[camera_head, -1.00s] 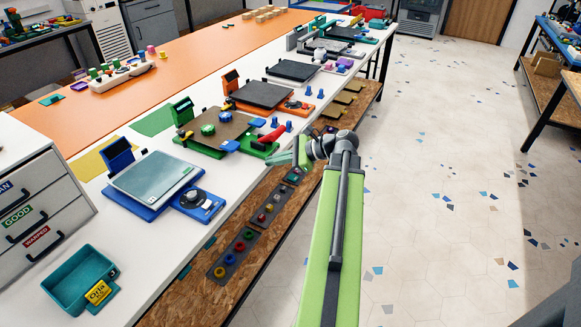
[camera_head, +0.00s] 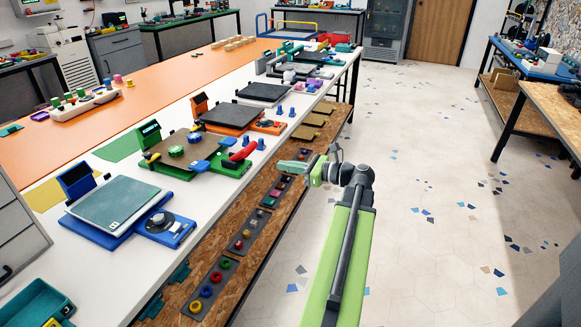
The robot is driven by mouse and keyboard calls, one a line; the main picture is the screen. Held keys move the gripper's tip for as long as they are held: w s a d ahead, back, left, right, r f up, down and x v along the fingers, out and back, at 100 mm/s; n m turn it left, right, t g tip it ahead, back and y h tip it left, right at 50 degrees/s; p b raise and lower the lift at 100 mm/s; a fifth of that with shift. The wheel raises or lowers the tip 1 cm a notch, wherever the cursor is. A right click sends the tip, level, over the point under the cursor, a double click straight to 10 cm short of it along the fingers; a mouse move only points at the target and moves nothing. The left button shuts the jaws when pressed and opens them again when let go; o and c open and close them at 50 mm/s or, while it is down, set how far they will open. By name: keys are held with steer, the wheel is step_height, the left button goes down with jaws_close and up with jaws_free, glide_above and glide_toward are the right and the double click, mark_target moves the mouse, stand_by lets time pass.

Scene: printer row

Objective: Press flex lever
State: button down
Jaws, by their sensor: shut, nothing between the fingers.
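The green printer (camera_head: 163,172) on the white bench has a brown plate (camera_head: 185,144) with two green discs on it. A red lever (camera_head: 243,151) sticks out at its right front corner, beside a blue tab (camera_head: 207,166); I take this red lever for the flex lever. My gripper (camera_head: 288,166) is right of the red lever, apart from it, in front of the bench edge with the lower shelf behind it in the picture. It appears closed and empty.
A blue printer (camera_head: 112,207) stands nearer, an orange one (camera_head: 240,113) farther along the bench. Small blue pegs (camera_head: 261,143) stand close to the red lever. The lower wooden shelf (camera_head: 222,287) holds panels with coloured knobs.

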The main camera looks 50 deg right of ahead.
mark_target(241, 154)
steer(key=w+a+r+p, duration=0.2)
steer(key=w, duration=0.6)
